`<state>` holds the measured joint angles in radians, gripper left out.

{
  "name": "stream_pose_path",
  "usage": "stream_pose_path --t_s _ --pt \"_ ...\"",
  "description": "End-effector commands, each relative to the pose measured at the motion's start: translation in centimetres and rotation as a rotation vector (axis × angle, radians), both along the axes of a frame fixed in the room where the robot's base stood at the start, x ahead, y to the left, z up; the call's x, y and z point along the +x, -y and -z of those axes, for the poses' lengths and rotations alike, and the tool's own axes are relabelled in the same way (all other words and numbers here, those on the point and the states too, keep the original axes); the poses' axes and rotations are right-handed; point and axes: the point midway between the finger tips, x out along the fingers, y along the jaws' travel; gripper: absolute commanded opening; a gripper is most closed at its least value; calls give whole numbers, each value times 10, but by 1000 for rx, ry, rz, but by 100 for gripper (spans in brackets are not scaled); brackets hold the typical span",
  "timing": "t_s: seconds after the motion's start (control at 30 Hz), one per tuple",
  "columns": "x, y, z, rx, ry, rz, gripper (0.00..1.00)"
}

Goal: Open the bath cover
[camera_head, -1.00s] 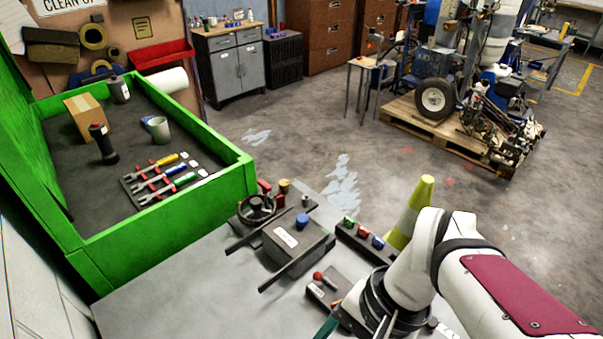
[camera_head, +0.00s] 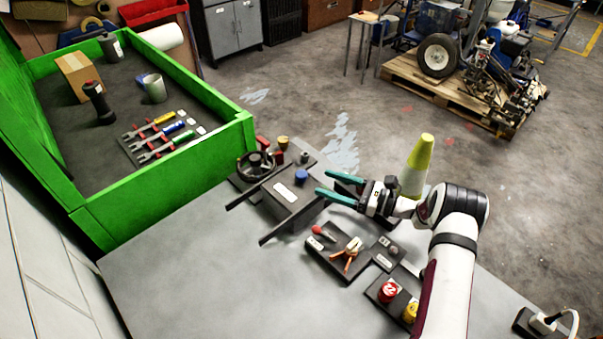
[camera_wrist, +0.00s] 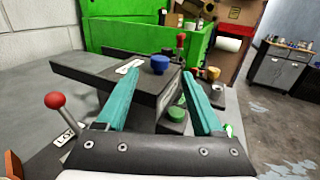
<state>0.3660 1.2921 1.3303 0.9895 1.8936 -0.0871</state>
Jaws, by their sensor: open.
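The likely bath cover is a dark flat lid (camera_head: 283,193) with a white label and a blue knob (camera_head: 301,176). It sits on a dark box on the grey bench, with long dark bars along it. In the wrist view the lid (camera_wrist: 110,75) lies ahead of the fingers, and the blue knob (camera_wrist: 159,63) shows between and beyond the teal fingertips. My gripper (camera_head: 323,182) is open and empty, just right of the lid and knob. The wrist view also shows my gripper (camera_wrist: 160,73) with its fingers apart. I cannot tell whether a finger touches the lid.
A handwheel (camera_head: 256,164) stands behind the lid. A red-knobbed lever panel (camera_head: 318,231) is in front. A yellow-and-white cone (camera_head: 415,165) stands behind my arm. A green-walled tray (camera_head: 170,182) with tools is at left. The bench's front left (camera_head: 190,285) is clear.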

Motion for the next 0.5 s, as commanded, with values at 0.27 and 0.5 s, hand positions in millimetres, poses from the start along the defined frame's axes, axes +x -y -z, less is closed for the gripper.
stream_pose_path --t_s 0.27,0.5 --pt "23 -58 0 -1 1 -4 69" --pt "30 -74 0 -2 -1 -2 69"
